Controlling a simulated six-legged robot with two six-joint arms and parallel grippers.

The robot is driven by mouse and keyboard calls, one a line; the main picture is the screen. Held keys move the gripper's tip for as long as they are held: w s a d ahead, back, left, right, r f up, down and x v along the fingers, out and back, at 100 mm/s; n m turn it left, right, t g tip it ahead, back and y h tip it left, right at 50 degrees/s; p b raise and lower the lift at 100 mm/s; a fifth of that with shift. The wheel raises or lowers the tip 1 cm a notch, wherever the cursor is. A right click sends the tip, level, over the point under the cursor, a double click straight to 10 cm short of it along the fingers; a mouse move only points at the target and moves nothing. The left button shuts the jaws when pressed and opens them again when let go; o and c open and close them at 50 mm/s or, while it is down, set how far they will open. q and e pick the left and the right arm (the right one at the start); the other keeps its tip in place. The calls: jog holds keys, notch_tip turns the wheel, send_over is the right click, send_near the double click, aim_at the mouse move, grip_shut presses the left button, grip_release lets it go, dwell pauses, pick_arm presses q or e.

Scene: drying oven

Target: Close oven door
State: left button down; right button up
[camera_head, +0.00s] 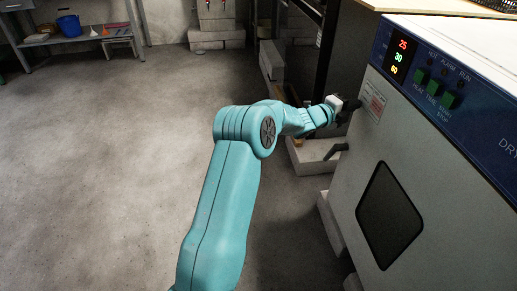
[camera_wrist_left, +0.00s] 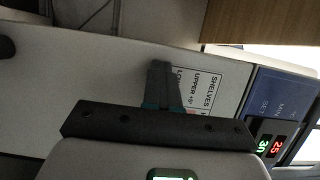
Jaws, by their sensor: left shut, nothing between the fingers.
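The drying oven's white door (camera_head: 350,190) fills the right of the head view, with a dark window (camera_head: 390,215) in it. It looks about in line with the blue control panel above, though I cannot tell whether a gap remains. A dark handle (camera_head: 336,151) sticks out at the door's left edge. My left gripper (camera_head: 352,104) is shut and empty, at the oven front's upper left, above the handle and beside the label. In the left wrist view the closed fingers (camera_wrist_left: 163,88) lie in front of the white front; contact is unclear. My right gripper is out of view.
The blue control panel (camera_head: 433,75) has lit digits and green buttons. A printed label (camera_wrist_left: 203,88) is beside the fingers. A dark rack (camera_head: 318,50) and pale blocks (camera_head: 312,158) stand left of the oven. The concrete floor (camera_head: 100,170) at left is clear.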

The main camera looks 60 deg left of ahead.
pick_arm(q)
jog(key=shift+w+d+r, duration=0.35)
jog(key=shift+w+r, duration=0.2)
jog(key=shift+r, duration=0.2)
jog(key=shift+w+f, duration=0.1)
jog(key=s+f+p, duration=0.1)
jog(key=s+p, duration=0.2)
jog(key=s, duration=1.5)
jog(key=w+d+f+n+g+h, duration=0.15)
jog(key=d+f+n+g, duration=0.9)
jog(key=d+f, duration=1.1)
jog(key=s+d+f+n+g+h, duration=0.25)
jog(key=s+d+f+n, duration=0.3)
jog(key=s+d, duration=0.4)
jog(key=s+d+f+n+g+h, duration=0.1)
jog(key=s+d+f+n+g, duration=0.4)
jog(key=s+d, duration=0.4)
notch_tip(320, 180, up, 31)
jog(key=s+m+p, duration=0.1)
jog(key=s+p, duration=0.1)
jog(key=p, duration=2.9)
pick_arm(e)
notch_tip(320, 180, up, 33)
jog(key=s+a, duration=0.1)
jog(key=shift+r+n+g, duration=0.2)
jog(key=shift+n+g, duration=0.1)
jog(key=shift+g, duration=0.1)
